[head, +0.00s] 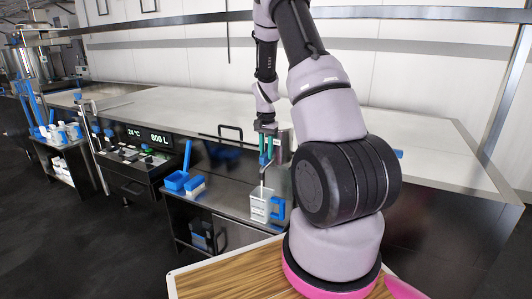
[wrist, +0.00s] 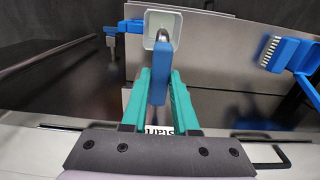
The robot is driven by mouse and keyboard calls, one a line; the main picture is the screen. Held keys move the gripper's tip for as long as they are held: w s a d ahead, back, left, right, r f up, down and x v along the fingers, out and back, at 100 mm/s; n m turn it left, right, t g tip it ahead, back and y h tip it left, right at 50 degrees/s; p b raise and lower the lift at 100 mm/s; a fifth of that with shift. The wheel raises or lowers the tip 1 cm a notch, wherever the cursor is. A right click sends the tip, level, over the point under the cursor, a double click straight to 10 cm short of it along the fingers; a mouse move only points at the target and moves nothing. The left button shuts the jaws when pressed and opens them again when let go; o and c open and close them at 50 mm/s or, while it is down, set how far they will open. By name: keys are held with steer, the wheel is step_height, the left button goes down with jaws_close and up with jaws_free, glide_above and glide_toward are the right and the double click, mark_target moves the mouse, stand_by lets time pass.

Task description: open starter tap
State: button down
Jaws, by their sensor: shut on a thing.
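The starter tap's blue lever (wrist: 160,72) lies between the two teal fingers of my gripper (wrist: 161,78), which are shut on it. In the head view my gripper (head: 266,162) points down at the front edge of the vat, above a white jug. The tap's metal spout (wrist: 161,37) shows just past the lever, over the jug's square mouth. The jug (head: 260,208) stands upright on the steel counter below, and its rim (wrist: 148,35) shows in the wrist view. A white label (wrist: 158,130) with partly hidden lettering sits between the finger bases.
A long steel vat (head: 180,104) runs behind. A control panel (head: 135,147) with a lit display is at left. A blue scoop (head: 177,180) and a blue-and-white brush (head: 195,187) are left of the jug. A wooden surface (head: 215,272) is in front.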

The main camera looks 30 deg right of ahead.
mark_target(266, 153)
steer(key=c, duration=0.7)
jaws_free()
step_height(266, 153, up, 11)
steer(key=shift+f, duration=0.1)
steer(key=s+a+r+n+t, duration=0.1)
steer(key=s+a+r, duration=0.2)
steer(key=r, duration=0.2)
steer(key=s+a+r+n+t+y, duration=0.1)
steer(key=s+a+r, duration=0.15)
steer(key=r, duration=0.35)
steer(key=s+a+r+t, duration=0.1)
steer(key=s+a+r, duration=0.2)
steer(key=s+r, duration=0.15)
steer(key=s+a+r+n+t, duration=0.1)
steer(key=s+a+r, duration=0.1)
steer(key=s, duration=0.3)
steer(key=s+a+r+n+t, duration=0.1)
steer(key=s+a+r, duration=0.1)
steer(key=s, duration=0.4)
steer(key=s+a+r+n+t+y, duration=0.1)
steer(key=s+a+r+n+t, duration=0.1)
steer(key=s, duration=0.4)
steer(key=shift+a+r, duration=0.55)
